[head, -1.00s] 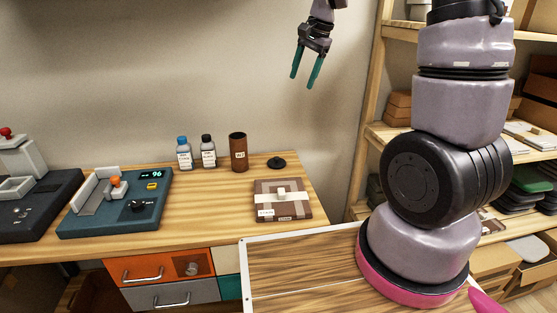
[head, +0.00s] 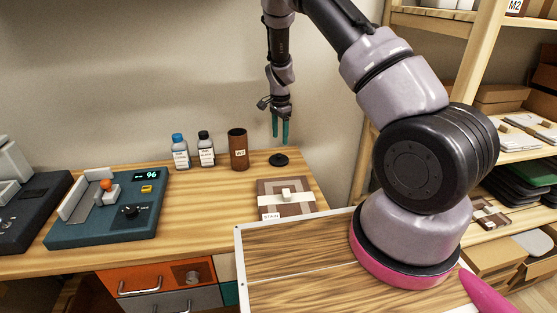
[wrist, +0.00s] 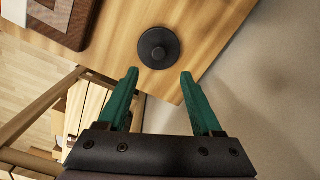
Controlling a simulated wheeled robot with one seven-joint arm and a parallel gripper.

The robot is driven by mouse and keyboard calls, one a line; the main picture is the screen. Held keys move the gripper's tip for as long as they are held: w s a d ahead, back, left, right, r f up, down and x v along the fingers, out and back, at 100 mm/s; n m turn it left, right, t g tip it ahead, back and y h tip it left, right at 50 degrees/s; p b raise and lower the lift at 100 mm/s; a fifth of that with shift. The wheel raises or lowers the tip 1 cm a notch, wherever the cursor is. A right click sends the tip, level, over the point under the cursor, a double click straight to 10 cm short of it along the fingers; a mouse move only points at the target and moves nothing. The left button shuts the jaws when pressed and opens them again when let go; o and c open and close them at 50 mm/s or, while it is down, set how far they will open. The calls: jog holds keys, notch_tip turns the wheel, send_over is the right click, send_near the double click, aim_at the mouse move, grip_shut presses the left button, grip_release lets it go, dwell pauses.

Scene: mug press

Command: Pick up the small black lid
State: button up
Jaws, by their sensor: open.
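The small black lid (head: 279,160) lies on the wooden bench near its back right edge. It is a round disc with a small knob in the middle. In the wrist view the lid (wrist: 158,47) lies just beyond the fingertips, roughly centred between them. My gripper (head: 280,141) points down above the lid, with its two green fingers apart and nothing between them. The open fingers (wrist: 159,72) also show in the wrist view. A gap shows between the fingertips and the lid in the head view.
A brown cylinder (head: 238,150) stands left of the lid, beside a black-capped bottle (head: 206,150) and a blue-capped bottle (head: 180,152). A brown square box (head: 286,197) lies in front. A teal device (head: 105,212) sits at left. The wall is close behind.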

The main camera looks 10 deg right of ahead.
aim_at(279, 154)
jog(key=f, duration=0.7)
jog(key=shift+s+a+f, duration=0.25)
jog(key=shift+a, duration=0.05)
grip_shut()
